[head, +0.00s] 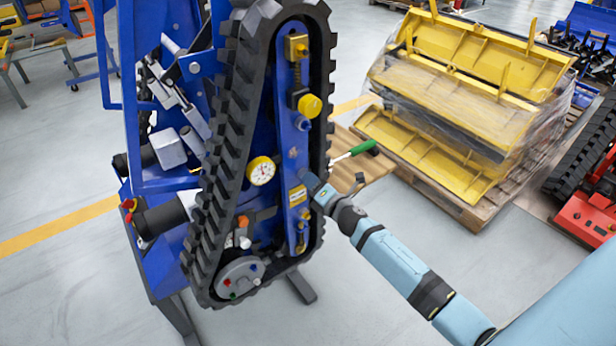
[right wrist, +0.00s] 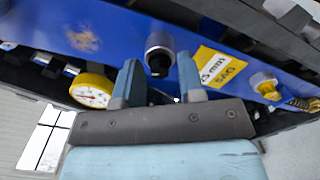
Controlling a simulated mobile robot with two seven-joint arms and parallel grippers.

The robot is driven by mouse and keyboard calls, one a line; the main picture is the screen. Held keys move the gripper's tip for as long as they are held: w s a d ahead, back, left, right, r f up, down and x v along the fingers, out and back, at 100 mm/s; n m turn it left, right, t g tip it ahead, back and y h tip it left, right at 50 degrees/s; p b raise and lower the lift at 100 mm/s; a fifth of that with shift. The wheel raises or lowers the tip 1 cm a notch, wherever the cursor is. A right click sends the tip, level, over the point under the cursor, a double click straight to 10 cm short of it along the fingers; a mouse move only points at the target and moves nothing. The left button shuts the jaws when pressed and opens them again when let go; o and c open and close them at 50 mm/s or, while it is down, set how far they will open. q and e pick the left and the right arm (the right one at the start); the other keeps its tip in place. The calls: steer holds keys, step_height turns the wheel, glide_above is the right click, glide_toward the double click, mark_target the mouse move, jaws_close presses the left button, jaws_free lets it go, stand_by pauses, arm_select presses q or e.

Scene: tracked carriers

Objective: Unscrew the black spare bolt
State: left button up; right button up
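A dark grey to black round bolt head (right wrist: 159,47) with a dark recess stands out from the blue side plate (right wrist: 120,32) in the right wrist view. My right gripper (right wrist: 158,65) is in front of it, its two blue-grey fingers apart, one on each side of the bolt. A gap shows beside each finger, so it looks open and not closed on the bolt. In the head view my right gripper (head: 309,184) reaches the lower part of the blue plate from the right and hides the bolt there. My left gripper is not in view.
A yellow label (right wrist: 220,68), a dial gauge (right wrist: 92,90) and a yellow knob (right wrist: 265,85) sit near my fingers. A black rubber track (head: 222,150) rings the plate. A green-handled tool (head: 362,147) and wrapped yellow parts (head: 460,100) are to the right. The floor is open in front.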

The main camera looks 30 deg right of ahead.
steer(key=m+p, duration=0.8)
steer(key=m, duration=1.6)
jaws_close()
steer(key=n+b, duration=0.1)
steer(key=n, duration=0.8)
steer(key=shift+n, duration=0.3)
